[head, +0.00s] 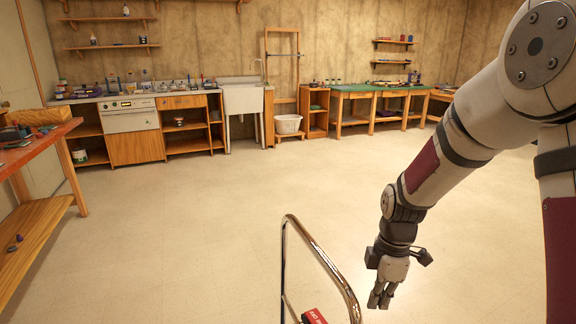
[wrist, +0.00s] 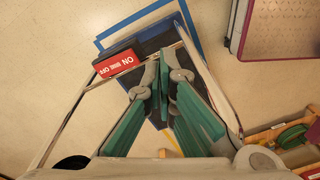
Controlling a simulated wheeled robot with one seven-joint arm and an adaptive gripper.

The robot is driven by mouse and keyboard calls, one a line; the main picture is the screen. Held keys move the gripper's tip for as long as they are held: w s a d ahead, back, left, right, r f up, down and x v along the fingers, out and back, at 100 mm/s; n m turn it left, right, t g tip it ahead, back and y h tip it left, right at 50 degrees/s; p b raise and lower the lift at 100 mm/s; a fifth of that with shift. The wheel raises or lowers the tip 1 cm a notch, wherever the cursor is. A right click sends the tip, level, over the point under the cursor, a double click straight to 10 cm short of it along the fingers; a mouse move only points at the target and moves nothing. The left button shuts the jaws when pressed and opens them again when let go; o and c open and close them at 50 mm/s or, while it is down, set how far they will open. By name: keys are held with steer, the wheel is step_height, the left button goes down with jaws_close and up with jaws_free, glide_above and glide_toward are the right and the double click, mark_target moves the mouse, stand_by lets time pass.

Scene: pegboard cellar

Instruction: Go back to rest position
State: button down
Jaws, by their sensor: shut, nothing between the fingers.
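My gripper (head: 380,299) hangs at the lower right of the head view, fingers pointing down over the bare floor. It is shut and empty. In the wrist view my gripper (wrist: 162,82) shows its two green-sided fingers with the tips close together and nothing between them. My arm comes down from the upper right of the head view, bent at the elbow.
A red-topped workbench (head: 40,146) stands at the left. A counter with a white oven (head: 129,114) and a sink (head: 243,100) lines the back wall. A white basket (head: 288,124) and green-topped tables (head: 372,91) stand right of it. The middle floor is clear.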

steer(key=s+r+m, duration=0.9)
steer(key=s+r, duration=0.5)
steer(key=r, duration=0.2)
steer(key=s+r+m+t, duration=0.1)
steer(key=s+r+m, duration=0.2)
steer(key=s+m, duration=1)
steer(key=s+r+n+t+p, duration=0.1)
steer(key=s+r+n+p, duration=0.1)
steer(key=r+p, duration=0.7)
steer(key=s+r+n+t+p, duration=0.1)
steer(key=r+n+t+p, duration=0.1)
steer(key=r+p, duration=0.6)
step_height(320, 180, up, 2)
steer(key=shift+s+a+r+n+t+h+p, duration=0.2)
steer(key=shift+s+a+n+t+h+p, duration=0.1)
steer(key=shift+s+n+p, duration=0.1)
